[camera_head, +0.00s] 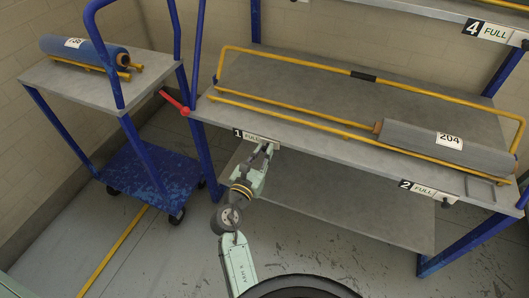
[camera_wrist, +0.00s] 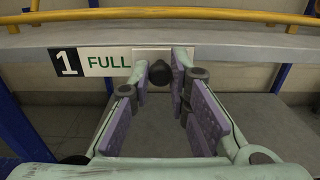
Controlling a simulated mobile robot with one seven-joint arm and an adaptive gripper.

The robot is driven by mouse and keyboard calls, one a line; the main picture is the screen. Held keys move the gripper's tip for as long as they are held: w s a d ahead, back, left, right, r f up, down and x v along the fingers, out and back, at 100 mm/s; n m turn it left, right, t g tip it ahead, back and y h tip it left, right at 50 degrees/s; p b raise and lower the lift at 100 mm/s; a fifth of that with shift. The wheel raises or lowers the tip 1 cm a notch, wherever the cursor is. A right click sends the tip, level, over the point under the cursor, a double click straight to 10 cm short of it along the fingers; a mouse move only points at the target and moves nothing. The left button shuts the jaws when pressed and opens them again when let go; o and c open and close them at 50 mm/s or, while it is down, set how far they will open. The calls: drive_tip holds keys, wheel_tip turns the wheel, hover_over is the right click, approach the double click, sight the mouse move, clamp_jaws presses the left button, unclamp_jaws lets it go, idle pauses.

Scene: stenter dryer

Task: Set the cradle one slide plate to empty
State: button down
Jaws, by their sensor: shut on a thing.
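The cradle one slide plate (camera_head: 255,138) is on the front edge of the grey shelf, at its left end. It reads "1 FULL", and it also shows in the wrist view (camera_wrist: 107,62). A black knob (camera_wrist: 159,74) is at its right end. My gripper (camera_head: 268,149) is in front of the plate, its fingers closed around the knob in the wrist view (camera_wrist: 162,76). The knob's far side is hidden. The yellow cradle rails (camera_head: 270,106) above plate one hold no roll at their left part.
A blue trolley (camera_head: 88,78) with another roll (camera_head: 82,49) stands left, near a red handle (camera_head: 174,103). A higher shelf has a "4 FULL" plate (camera_head: 487,31).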

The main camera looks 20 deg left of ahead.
drive_tip(key=a+p, duration=0.1)
drive_tip(key=a, duration=0.4)
drive_tip(key=shift+w+a, duration=0.1)
drive_tip(key=shift+a, duration=0.25)
drive_tip(key=c, duration=1.6)
unclamp_jaws()
drive_tip(key=shift+a, duration=0.1)
drive_tip(key=shift+o, duration=0.6)
drive_tip(key=shift+s, duration=0.35)
drive_tip(key=s, duration=0.6)
drive_tip(key=shift+s, duration=0.4)
drive_tip(key=shift+a, duration=0.1)
